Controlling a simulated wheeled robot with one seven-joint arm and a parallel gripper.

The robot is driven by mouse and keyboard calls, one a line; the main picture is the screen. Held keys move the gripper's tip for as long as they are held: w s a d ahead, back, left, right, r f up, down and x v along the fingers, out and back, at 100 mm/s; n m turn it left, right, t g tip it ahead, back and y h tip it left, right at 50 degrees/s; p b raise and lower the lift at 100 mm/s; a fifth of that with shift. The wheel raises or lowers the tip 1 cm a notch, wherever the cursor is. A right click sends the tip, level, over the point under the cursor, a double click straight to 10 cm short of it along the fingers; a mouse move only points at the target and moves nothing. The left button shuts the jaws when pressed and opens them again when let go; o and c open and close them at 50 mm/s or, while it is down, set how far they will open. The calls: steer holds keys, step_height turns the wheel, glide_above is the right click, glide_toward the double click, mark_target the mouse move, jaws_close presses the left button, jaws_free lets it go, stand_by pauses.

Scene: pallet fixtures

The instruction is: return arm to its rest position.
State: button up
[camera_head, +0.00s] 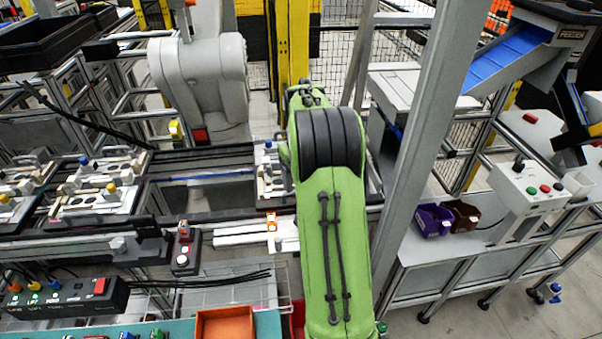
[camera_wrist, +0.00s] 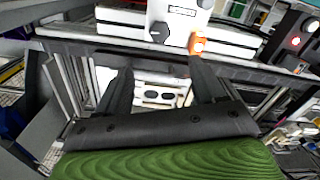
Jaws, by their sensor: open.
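My green arm (camera_head: 333,235) reaches forward over the conveyor line in the head view, bent at a dark ribbed joint. It hides my gripper there. In the wrist view my gripper (camera_wrist: 162,70) shows two dark fingers spread apart, with nothing held between them. A pale fixture with dark oval openings (camera_wrist: 158,96) shows beyond and between the fingers. I cannot tell its distance from the fingertips.
Conveyor rails (camera_head: 205,218) run left under my arm, with pallet fixtures (camera_head: 95,195) on them. A grey post (camera_head: 412,130) stands close right of my arm. A control box (camera_head: 65,296) and an orange bin (camera_head: 224,325) are at front left. A grey robot arm (camera_head: 200,75) stands behind.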

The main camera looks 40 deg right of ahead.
steer(key=shift+r, duration=0.4)
steer(key=s+a+r+n+t, duration=0.1)
steer(key=s+a+r, duration=0.2)
steer(key=a+r, duration=0.35)
steer(key=s+a+r+t, duration=0.1)
steer(key=s+a+r, duration=0.25)
steer(key=a, duration=0.65)
steer(key=s+a+n+t, duration=0.1)
steer(key=s+a, duration=0.4)
steer(key=s, duration=0.2)
steer(key=s+a+f+t, duration=0.1)
steer(key=s+a+t, duration=0.1)
steer(key=s+a, duration=0.2)
steer(key=s, duration=0.3)
steer(key=shift+a+n+t, duration=0.3)
steer(key=shift+a+n, duration=0.1)
